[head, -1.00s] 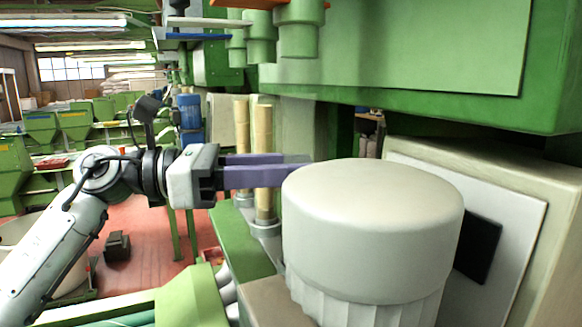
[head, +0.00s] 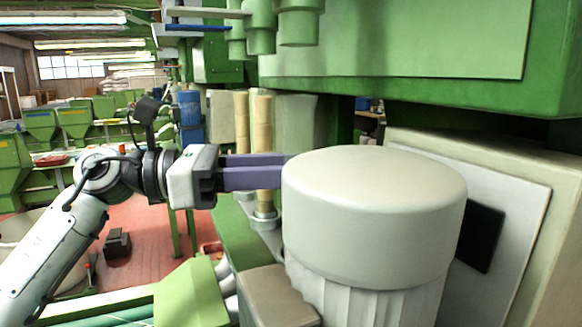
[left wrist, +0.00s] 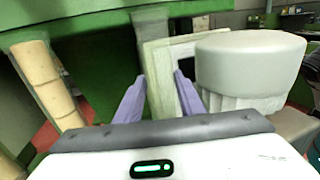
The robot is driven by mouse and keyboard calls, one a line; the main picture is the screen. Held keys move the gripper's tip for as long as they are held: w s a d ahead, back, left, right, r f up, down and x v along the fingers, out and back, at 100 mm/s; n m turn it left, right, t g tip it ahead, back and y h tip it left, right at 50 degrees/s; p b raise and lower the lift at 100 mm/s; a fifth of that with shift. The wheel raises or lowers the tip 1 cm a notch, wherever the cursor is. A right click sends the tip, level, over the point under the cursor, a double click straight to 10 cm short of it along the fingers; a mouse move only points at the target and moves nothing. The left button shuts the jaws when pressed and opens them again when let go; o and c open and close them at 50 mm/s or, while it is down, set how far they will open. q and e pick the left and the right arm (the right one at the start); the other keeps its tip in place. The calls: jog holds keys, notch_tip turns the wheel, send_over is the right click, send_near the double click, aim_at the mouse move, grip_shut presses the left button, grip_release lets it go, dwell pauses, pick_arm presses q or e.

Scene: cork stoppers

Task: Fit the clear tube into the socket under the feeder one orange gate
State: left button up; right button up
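The clear tube (head: 297,115) stands upright, faint and see-through, left of the big white drum in the head view. Its lower part is hidden by the drum. It also shows faintly between the fingers in the left wrist view (left wrist: 155,45). My left gripper (head: 283,172) reaches in from the left with its purple fingers level and appears shut on the tube; the drum hides the fingertips. Green feeder outlets (head: 299,22) hang above. No orange gate shows now. A socket beneath the clear tube is hidden. My right gripper is out of view.
The white drum (head: 374,215) stands close at the right. Two cork-filled tubes (head: 263,135) stand beside my fingers, the nearer in a grey socket (head: 264,220). A green machine housing (head: 410,60) overhangs. A pale panel (head: 520,220) is at the right.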

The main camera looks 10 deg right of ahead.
pick_arm(q)
jog(key=o, duration=0.4)
jog(key=shift+c, duration=0.2)
jog(key=a+b, duration=0.2)
jog(key=a, duration=0.8)
jog(key=shift+s+a, duration=0.15)
jog(key=shift+s, duration=0.15)
